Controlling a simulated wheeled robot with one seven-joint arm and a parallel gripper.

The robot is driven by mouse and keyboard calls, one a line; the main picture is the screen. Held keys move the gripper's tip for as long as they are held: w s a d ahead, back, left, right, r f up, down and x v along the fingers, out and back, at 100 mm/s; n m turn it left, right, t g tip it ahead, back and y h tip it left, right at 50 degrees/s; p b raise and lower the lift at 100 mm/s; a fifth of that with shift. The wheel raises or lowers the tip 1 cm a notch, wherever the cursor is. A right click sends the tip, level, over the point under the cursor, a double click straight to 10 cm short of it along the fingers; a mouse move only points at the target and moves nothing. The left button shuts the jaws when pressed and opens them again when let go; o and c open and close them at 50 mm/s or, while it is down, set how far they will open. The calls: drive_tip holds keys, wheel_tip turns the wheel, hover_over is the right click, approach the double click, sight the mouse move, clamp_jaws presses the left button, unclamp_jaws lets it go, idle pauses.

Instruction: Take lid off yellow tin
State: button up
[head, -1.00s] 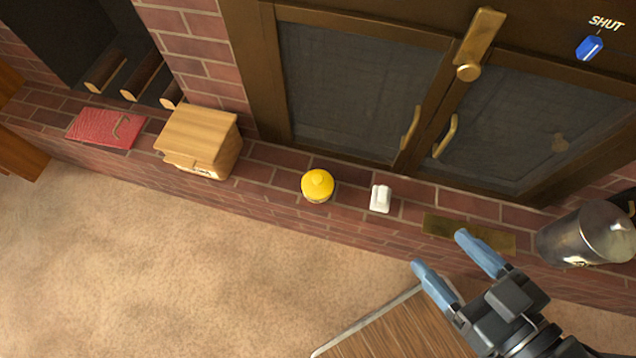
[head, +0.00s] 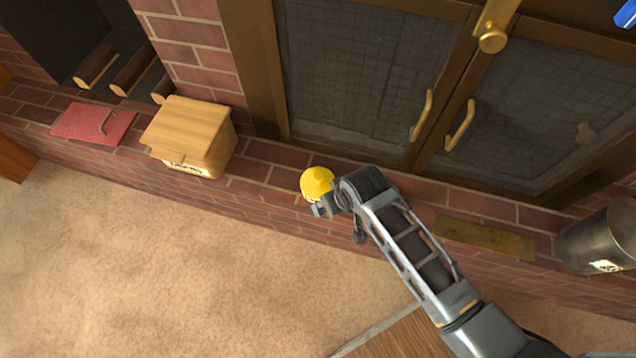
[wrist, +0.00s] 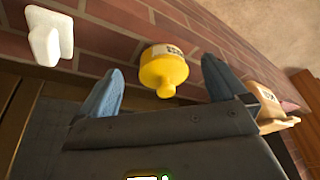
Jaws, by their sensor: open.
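The yellow tin (head: 316,183) stands on the brick ledge, its domed yellow lid with a knob on top. In the head view my arm covers its lower right side. In the wrist view the tin shows a pale label band and its yellow lid (wrist: 163,69) is on, with the knob toward me. My gripper (wrist: 160,80) is open, its two blue fingers on either side of the lid in that picture, with gaps visible on both sides. In the head view the fingertips are mostly hidden behind my wrist.
A wooden box (head: 190,137) and a red panel with a handle (head: 93,123) lie left on the ledge. A white object (wrist: 49,36) shows in the wrist view. A brass plate (head: 484,236) and a metal bucket (head: 600,238) are right. Mesh doors (head: 350,85) stand behind.

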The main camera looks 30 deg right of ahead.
sight(319, 176)
drive_tip(key=w+g+b, duration=0.1)
drive_tip(key=w, duration=0.2)
drive_tip(key=w+r+g, duration=0.1)
drive_tip(key=w, duration=0.2)
drive_tip(key=w+g+b, duration=0.1)
drive_tip(key=w, duration=0.3)
drive_tip(key=shift+w+d+r+g+b, duration=0.1)
drive_tip(key=shift+d+r+g+b, duration=0.1)
drive_tip(key=shift+g+b, duration=0.1)
drive_tip(key=shift+w+r, duration=0.15)
drive_tip(key=shift+w, duration=0.25)
drive_tip(key=f+b, duration=0.1)
drive_tip(key=f, duration=0.2)
drive_tip(key=f+b, duration=0.1)
drive_tip(key=f, duration=0.3)
drive_tip(key=shift+s+d+f+b, duration=0.2)
drive_tip(key=shift+f+b, duration=0.05)
drive_tip(key=shift+b, duration=0.15)
drive_tip(key=shift+c, duration=0.5)
drive_tip(key=c, duration=1)
drive_tip(key=shift+s+f, duration=0.1)
drive_tip(key=shift+s, duration=0.05)
drive_tip(key=shift+c, duration=1.4)
